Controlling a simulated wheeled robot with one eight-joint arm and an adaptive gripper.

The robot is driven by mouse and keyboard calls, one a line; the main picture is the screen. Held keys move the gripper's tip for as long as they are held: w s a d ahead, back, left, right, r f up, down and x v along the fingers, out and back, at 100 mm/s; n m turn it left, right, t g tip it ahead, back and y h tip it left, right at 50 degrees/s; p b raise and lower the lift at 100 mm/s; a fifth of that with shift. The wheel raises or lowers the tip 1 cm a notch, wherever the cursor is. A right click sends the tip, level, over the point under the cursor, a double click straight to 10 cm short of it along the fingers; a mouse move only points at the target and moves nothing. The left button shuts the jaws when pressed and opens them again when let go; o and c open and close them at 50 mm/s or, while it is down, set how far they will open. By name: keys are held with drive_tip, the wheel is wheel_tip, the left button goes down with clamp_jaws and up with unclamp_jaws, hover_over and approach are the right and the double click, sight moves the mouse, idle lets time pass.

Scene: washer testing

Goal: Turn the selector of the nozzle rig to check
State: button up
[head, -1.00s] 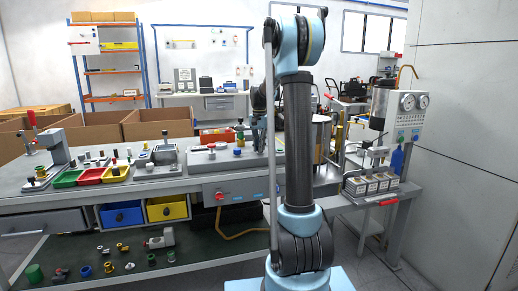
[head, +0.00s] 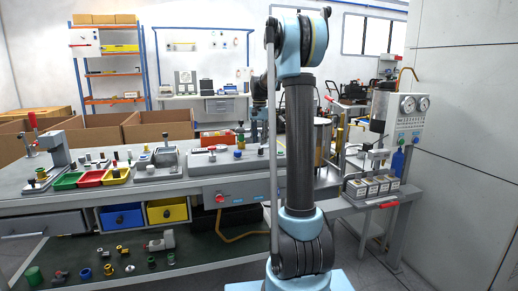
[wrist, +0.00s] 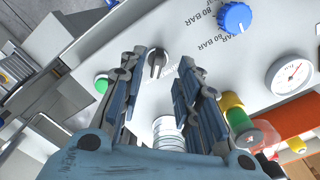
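In the wrist view, the selector (wrist: 157,58) is a dark grey knob with a pale pointer bar on the light panel of the nozzle rig (wrist: 205,80). My gripper (wrist: 163,66) is open, its two fingers on either side of the selector in the picture. I see no clear contact, and the height above the panel cannot be told. The label by the selector is too small to read. In the head view, the rig (head: 212,162) is a grey box on the bench; my gripper (head: 260,132) is over its right part, partly hidden by my arm.
On the panel are a blue knob (wrist: 235,17) with BAR markings, a green button (wrist: 101,84) and a round gauge (wrist: 291,75). Coloured trays (head: 90,177) lie left on the bench.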

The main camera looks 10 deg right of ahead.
wheel_tip(320, 180, up, 7)
idle(0.3)
drive_tip(key=shift+s+f, duration=0.1)
